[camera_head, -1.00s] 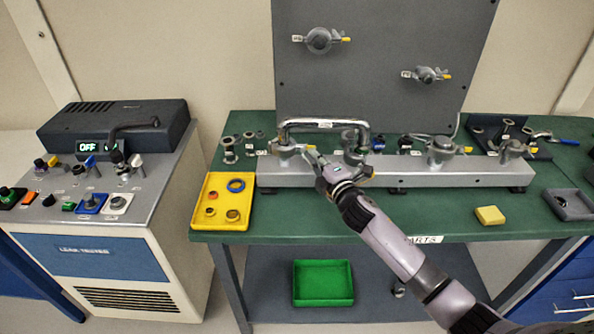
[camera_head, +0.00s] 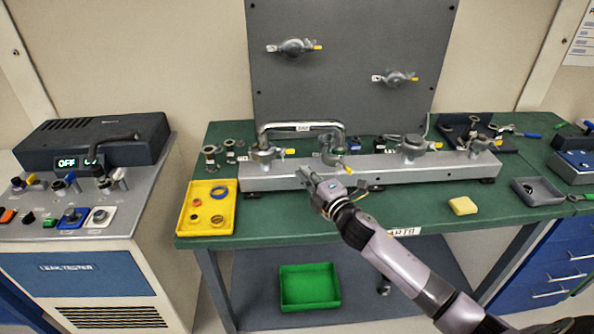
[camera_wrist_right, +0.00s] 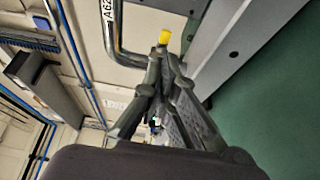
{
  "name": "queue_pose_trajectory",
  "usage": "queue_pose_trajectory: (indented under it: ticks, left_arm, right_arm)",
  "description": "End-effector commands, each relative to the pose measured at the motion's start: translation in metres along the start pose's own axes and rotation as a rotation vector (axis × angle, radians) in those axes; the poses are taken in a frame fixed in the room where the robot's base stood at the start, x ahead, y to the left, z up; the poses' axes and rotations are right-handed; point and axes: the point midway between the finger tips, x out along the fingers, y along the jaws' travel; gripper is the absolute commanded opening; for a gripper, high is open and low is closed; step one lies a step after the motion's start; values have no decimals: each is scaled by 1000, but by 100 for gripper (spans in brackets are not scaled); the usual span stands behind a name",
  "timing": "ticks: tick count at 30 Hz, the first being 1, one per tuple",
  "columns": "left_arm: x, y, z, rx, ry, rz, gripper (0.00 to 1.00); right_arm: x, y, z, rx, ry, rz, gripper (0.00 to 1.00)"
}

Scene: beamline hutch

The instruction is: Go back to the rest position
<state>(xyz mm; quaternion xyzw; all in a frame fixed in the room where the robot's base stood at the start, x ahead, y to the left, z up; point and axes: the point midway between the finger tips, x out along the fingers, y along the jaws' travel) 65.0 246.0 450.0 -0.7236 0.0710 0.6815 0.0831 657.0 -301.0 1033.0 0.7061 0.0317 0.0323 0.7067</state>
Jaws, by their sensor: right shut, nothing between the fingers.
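My right gripper (camera_head: 307,176) is in front of the grey metal rail (camera_head: 380,168) on the green table (camera_head: 400,214), a little below the bent metal pipe (camera_head: 300,126). It is shut and empty. In the right wrist view its fingers (camera_wrist_right: 165,65) meet, with a yellow-tipped handle (camera_wrist_right: 164,37) and the pipe (camera_wrist_right: 112,35) beyond them. The pipe stands between two clamped fittings at the left end of the rail. My left gripper is not in view.
A yellow tray (camera_head: 190,231) with several rings lies at the table's left. A yellow block (camera_head: 462,205) and a grey tray (camera_head: 537,191) are at the right. The leak tester (camera_head: 85,275) stands left. A green bin (camera_head: 310,287) is on the lower shelf. The grey panel (camera_head: 350,60) rises behind.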

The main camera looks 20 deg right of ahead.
Motion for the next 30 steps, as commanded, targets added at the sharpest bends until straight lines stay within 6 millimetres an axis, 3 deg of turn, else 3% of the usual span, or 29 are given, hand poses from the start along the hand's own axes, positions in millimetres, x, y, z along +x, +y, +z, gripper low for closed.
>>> queue_pose_trajectory:
  ticks: [9,20,23,26,30]
  left_arm:
    - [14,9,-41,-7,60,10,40]
    - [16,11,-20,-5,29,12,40]
    - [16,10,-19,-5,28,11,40]
    - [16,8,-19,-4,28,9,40]
    - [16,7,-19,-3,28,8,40]
  right_arm:
    - [-48,-3,17,-1,1,-3,0]
    - [-60,-2,20,14,-4,-6,0]
    - [-70,-17,14,102,-48,-48,0]
    - [-95,-48,4,293,-151,-147,0]
    - [-162,-108,-24,650,-369,-372,0]
